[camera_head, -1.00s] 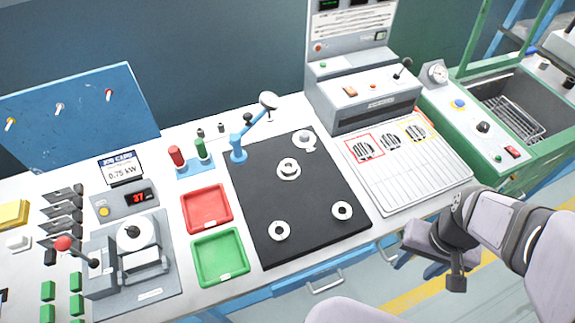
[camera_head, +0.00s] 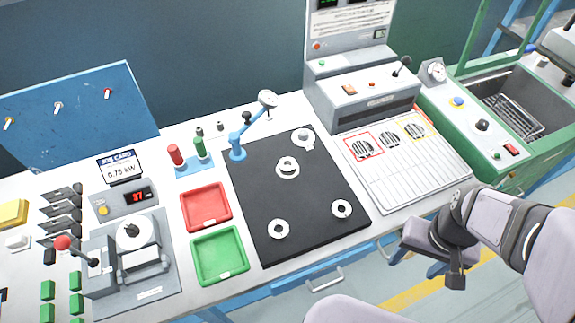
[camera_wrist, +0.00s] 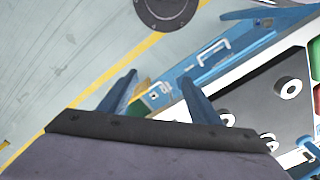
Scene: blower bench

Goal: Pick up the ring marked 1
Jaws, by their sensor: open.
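Several pale rings lie apart on a black mat (camera_head: 310,190): a back ring (camera_head: 303,138), a larger middle ring (camera_head: 288,167), a front-left ring (camera_head: 278,229) and a front-right ring (camera_head: 342,209). Their marks are too small to read, so I cannot tell which is marked 1. My gripper (camera_wrist: 160,88) is open and empty, its two blue fingers spread over the floor in the wrist view. In the head view it is off the bench's front edge, right of the mat. Some rings also show at the right of the wrist view (camera_wrist: 290,88).
Left of the mat are a red tray (camera_head: 206,207) and a green tray (camera_head: 219,255). A blue jointed stand (camera_head: 238,146) is at the mat's back left corner. A slatted panel (camera_head: 410,175) lies to its right. Drawer handles stick out along the bench front.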

